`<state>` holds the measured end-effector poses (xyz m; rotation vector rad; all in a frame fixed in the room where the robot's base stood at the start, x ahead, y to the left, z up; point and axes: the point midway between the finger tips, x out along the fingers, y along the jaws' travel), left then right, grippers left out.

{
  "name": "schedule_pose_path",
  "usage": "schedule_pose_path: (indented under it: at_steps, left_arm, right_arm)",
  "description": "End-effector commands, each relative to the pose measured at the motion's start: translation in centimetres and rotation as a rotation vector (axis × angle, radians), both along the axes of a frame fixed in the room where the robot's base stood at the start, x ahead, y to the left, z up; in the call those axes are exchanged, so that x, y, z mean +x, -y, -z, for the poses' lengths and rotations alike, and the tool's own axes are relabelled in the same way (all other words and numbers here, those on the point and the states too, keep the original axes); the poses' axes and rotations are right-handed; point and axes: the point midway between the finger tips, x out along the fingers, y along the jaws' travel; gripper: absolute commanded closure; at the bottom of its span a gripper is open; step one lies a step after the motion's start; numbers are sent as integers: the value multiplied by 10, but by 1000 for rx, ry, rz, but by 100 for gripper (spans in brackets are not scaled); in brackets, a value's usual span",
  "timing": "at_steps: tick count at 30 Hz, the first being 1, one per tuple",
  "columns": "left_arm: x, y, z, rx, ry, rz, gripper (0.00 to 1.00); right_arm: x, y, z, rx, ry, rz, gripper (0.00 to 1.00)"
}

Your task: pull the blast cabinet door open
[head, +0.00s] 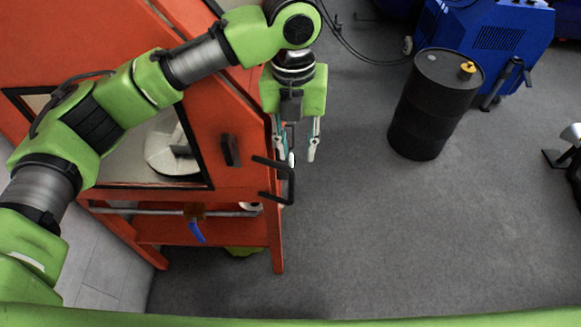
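The orange blast cabinet (110,35) fills the left of the head view, with a black-framed window in its sloped face. A black bracket-shaped handle (291,184) sticks out at its right edge, near the narrow right side. That side is seen almost edge-on, so I cannot tell whether the door there is open. My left gripper (302,156) hangs beside the cabinet's right edge, above the handle in the picture. Its fingers are apart with nothing visible between them. I cannot tell whether a finger touches the cabinet. My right gripper is not in view.
A black drum (422,115) with a yellow cap stands right of the cabinet, before a blue machine (490,35). A blue lever (196,232) hangs from a pipe under the cabinet. Grey floor (400,240) right of the cabinet is clear. A partly cut-off object stands at the right edge.

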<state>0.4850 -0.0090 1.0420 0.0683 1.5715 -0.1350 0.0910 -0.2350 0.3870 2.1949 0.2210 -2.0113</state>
Motion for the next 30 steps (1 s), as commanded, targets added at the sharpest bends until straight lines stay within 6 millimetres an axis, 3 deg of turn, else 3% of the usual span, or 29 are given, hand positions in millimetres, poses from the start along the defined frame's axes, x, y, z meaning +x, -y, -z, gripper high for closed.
schedule_pose_path:
  at_steps: [4, 8, 21, 30]
  left_arm:
    - [-1, -9, -9, 43, 2, 65, 72]
    - [-2, -10, 0, 46, -1, 70, 72]
    - [-2, -10, 88, 44, -2, 66, 72]
    - [-2, -9, 123, 42, 2, 68, 72]
  right_arm:
    - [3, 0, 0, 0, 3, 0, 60]
    - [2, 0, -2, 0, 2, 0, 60]
    - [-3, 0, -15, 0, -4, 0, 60]
    - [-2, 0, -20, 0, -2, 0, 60]
